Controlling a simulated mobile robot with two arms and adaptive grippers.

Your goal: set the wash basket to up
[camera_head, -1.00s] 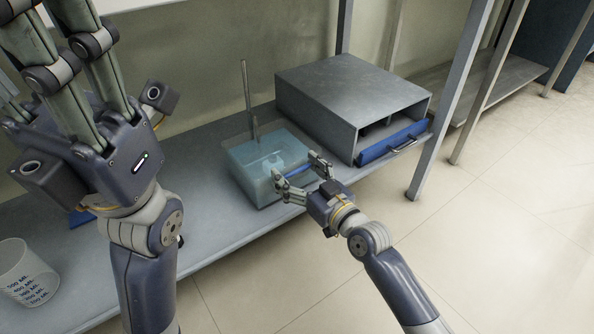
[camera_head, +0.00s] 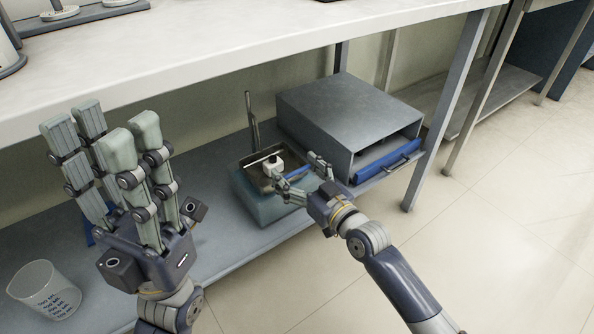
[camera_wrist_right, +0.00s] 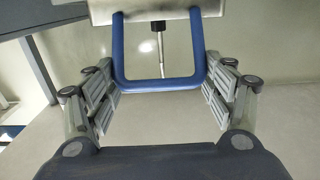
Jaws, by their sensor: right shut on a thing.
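The wash basket (camera_head: 250,172) is a metal tray at the top of a blue-tinted tank (camera_head: 262,207), with a white piece (camera_head: 273,165) in it and an upright rod behind. Its blue U-shaped handle (camera_wrist_right: 160,84) shows clearly in the right wrist view, joined to the metal basket edge (camera_wrist_right: 210,8). My right gripper (camera_head: 303,174) is at the tank's front right side and is shut on the handle; its fingers (camera_wrist_right: 160,92) stand on both sides of it. My left gripper (camera_head: 108,125) is open and empty, with fingers pointing up, left of the tank.
A grey box (camera_head: 345,110) with a blue-fronted drawer (camera_head: 385,163) stands right of the tank on the low shelf. A clear beaker (camera_head: 45,290) is at the lower left. A white worktop (camera_head: 250,45) overhangs the shelf. Table legs (camera_head: 445,110) stand on the right.

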